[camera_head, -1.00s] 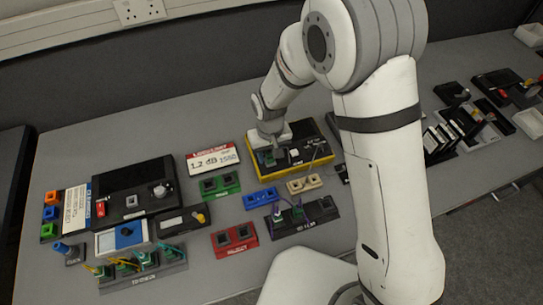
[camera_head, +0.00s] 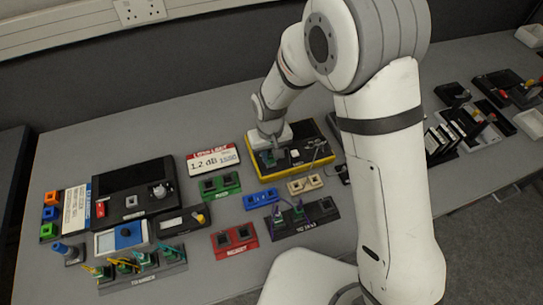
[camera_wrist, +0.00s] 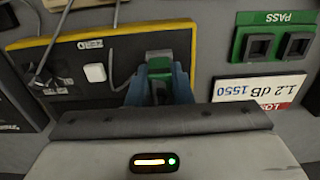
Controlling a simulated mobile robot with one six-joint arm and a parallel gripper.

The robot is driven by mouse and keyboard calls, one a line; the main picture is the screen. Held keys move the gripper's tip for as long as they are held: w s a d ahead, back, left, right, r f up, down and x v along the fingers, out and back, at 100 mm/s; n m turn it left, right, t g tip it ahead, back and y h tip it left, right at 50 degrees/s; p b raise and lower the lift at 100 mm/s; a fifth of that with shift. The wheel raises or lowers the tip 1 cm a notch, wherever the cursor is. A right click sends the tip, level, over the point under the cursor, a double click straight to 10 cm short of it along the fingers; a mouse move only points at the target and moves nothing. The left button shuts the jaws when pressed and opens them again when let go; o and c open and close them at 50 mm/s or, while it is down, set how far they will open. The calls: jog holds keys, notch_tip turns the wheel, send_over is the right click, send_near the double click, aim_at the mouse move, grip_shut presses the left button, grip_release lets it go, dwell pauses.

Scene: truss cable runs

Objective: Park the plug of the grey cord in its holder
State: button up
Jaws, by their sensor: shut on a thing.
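My gripper (camera_wrist: 160,84) points down over the black box with a yellow edge (camera_wrist: 112,32). Its two blue-grey fingers are shut on a green plug (camera_wrist: 170,42) with a grey block at its far end. I cannot tell whether the plug is seated in the box or just above it. A thin grey cord (camera_wrist: 113,77) curves over the box beside the fingers; its join to the plug is hidden. In the head view my gripper (camera_head: 271,138) is at the left part of the box (camera_head: 265,179), the plug showing just below it.
A white knob (camera_wrist: 95,72) and a ZERO label are beside the fingers. The green two-slot PASS holder (camera_head: 221,193) looks empty. A red REJECT holder (camera_head: 235,251), blue holder (camera_head: 261,205) and beige holder (camera_head: 300,191) stand nearby. A dark rack (camera_head: 310,228) holds green plugs with purple cords.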

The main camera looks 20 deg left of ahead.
aim_at(271, 153)
grip_shut()
jog(key=shift+r, duration=0.15)
jog(key=shift+r+p, duration=1.25)
jog(key=shift+r, duration=0.9)
jog(key=shift+w, duration=0.1)
